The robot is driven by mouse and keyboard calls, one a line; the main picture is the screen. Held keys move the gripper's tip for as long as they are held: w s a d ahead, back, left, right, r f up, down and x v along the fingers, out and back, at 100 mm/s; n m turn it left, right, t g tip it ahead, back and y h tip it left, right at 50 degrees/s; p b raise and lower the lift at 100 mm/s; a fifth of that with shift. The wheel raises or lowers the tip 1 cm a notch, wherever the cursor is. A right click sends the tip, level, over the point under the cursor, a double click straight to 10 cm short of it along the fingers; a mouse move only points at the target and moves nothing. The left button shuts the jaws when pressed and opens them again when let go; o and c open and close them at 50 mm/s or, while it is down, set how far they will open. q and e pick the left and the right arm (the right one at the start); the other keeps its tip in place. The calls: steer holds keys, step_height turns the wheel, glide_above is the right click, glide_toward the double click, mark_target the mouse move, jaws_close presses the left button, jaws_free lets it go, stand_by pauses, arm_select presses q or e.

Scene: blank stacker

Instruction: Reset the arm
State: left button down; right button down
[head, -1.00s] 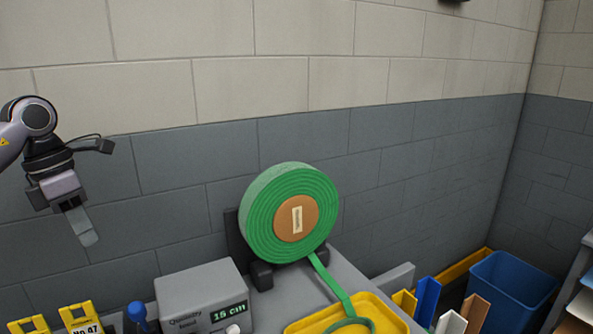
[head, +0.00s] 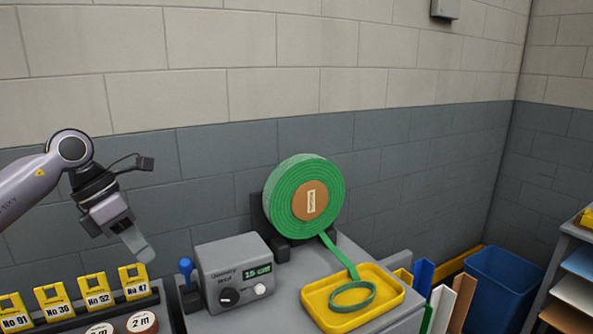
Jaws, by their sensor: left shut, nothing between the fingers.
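My left arm comes in from the left. Its gripper (head: 138,246) points down, shut and empty, in the air in front of the grey wall. It hangs just above the yellow tag marked No 47 (head: 135,281); I cannot tell how far apart they are. My right gripper does not show.
A green coil (head: 300,196) stands on the grey bench, its strip running to a yellow tray (head: 389,310). A grey control box (head: 235,272) and a blue-knobbed lever (head: 186,267) stand left of it. A blue bin (head: 497,290) is at right. The air above is free.

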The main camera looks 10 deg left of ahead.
arm_select(q)
steer(key=w+d+r+n+t+h, duration=0.15)
steer(key=d+n+t+h, duration=0.45)
steer(key=d, duration=0.7)
steer(key=d+r+n+t+h, duration=0.2)
steer(key=d+n+t+h, duration=0.2)
steer(key=d+h, duration=0.6)
steer(key=s+a+f+n+t+y, duration=0.2)
steer(key=a+f+n+y, duration=0.2)
steer(key=f+n+y, duration=0.7)
steer(key=s+a+f+n+t+y, duration=0.15)
steer(key=a+f+n+y, duration=0.3)
steer(key=n+y, duration=0.7)
steer(key=s+a+f+n+g+h, duration=0.1)
steer(key=s+f+n+g, duration=0.5)
steer(key=s, duration=0.5)
steer(key=s+a+f+n+g+h, duration=0.1)
steer(key=s+f+n+g, duration=0.2)
steer(key=s+f+g, duration=0.5)
steer(key=w+d+f+t+h, duration=0.2)
steer(key=w+d+f+t, duration=0.1)
steer(key=f+t, duration=0.6)
steer(key=shift+d+f, duration=0.15)
steer(key=shift+f, duration=0.3)
